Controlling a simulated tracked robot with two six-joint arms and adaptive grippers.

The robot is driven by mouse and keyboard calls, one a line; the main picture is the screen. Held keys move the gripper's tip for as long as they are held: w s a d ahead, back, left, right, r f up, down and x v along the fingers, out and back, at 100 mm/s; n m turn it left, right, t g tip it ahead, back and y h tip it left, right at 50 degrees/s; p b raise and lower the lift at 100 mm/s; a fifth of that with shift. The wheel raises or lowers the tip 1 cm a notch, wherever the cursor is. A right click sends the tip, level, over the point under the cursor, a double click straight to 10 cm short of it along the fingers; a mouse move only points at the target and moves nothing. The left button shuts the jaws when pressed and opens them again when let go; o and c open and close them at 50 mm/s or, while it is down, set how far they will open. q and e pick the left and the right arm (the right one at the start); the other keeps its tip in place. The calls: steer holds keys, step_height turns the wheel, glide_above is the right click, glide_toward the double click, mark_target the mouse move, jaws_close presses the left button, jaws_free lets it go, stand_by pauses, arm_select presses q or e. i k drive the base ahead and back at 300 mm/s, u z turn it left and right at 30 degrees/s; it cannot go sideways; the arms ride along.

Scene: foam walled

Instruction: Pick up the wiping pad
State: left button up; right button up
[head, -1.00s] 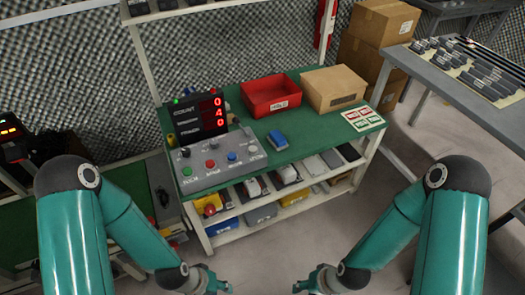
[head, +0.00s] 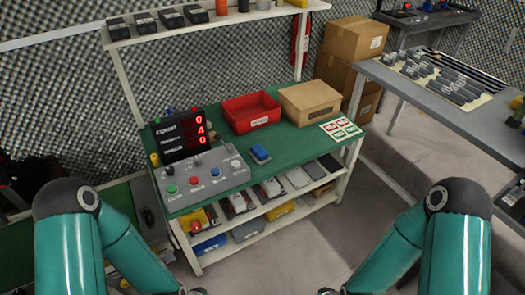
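A small blue pad (head: 260,154), which looks like the wiping pad, lies on the green top of the workbench (head: 290,146), between the grey button box and the cardboard box. Nothing touches it. My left arm comes in at the lower left and my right arm at the lower right. Both grippers are cut off by the bottom edge, with only the wrist ends showing, well in front of and below the bench top. Their fingers are out of sight.
A grey button box (head: 205,182) and a counter display (head: 182,135) stand left of the pad. A card with colored labels (head: 341,130) lies at right. Shelves below hold several items.

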mark_target(260, 156)
steer(key=z, duration=0.15)
steer(key=i, duration=0.85)
steer(key=u, duration=1.2)
